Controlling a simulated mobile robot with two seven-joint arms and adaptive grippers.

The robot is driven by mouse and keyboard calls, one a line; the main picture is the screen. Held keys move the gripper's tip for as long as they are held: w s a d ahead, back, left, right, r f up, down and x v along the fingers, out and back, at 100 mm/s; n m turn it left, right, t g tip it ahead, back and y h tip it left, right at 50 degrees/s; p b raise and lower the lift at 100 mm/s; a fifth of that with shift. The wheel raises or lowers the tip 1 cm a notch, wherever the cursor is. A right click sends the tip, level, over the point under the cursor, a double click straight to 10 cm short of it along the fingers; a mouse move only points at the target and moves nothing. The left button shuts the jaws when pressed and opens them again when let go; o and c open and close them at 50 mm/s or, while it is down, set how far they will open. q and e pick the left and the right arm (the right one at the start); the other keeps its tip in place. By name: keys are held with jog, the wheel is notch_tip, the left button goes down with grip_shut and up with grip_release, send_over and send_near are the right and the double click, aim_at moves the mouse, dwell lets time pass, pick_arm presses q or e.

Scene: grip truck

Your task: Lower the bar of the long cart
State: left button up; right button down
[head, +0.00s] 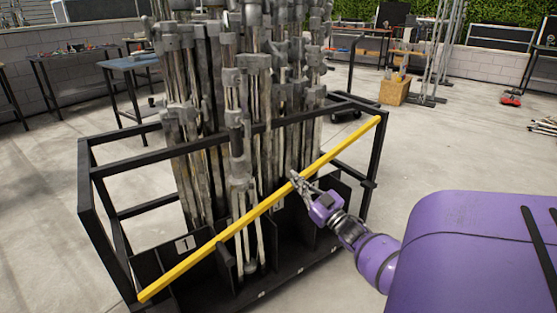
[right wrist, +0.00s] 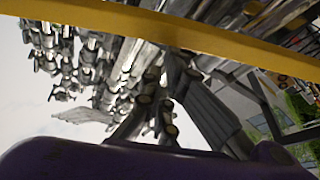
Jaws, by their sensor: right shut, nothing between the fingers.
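The long cart (head: 84,192) is a black metal frame holding many upright grey stands. Its yellow bar (head: 218,238) slants across the cart's front, low at the left end and high at the right end. My right gripper (head: 295,178) is shut and empty. Its fingertips are at the bar, right of the bar's middle; I cannot tell whether they touch it. In the right wrist view the yellow bar (right wrist: 190,36) crosses the top of the picture, and the dark fingers (right wrist: 172,62) reach up to its lower edge. My left gripper is not in view.
A blue table (head: 130,63) stands behind the cart at the left. A wooden box (head: 395,90) and a red item (head: 510,98) are on the floor at the back right. The concrete floor (head: 440,150) right of the cart is clear.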

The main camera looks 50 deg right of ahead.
pick_arm(q)
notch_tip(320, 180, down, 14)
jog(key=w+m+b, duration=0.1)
jog(key=b, duration=1.1)
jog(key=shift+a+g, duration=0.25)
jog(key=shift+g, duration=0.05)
pick_arm(e)
jog(key=d+f+m+h, duration=0.1)
jog(key=d+f+m, duration=0.1)
jog(key=f, duration=0.8)
jog(key=s+d+f+m+h, duration=0.1)
jog(key=d+f+m, duration=0.1)
jog(key=f, duration=0.8)
jog(key=shift+s+m+g, duration=0.3)
jog(key=shift+m, duration=0.6)
jog(key=shift+f, duration=0.15)
notch_tip(320, 180, up, 6)
jog(key=p, duration=0.4)
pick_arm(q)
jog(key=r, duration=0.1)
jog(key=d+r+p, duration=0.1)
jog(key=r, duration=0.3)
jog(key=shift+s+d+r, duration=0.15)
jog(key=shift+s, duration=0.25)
pick_arm(e)
jog(key=v, duration=0.9)
jog(key=shift+s+f, duration=0.3)
jog(key=shift+f, duration=0.05)
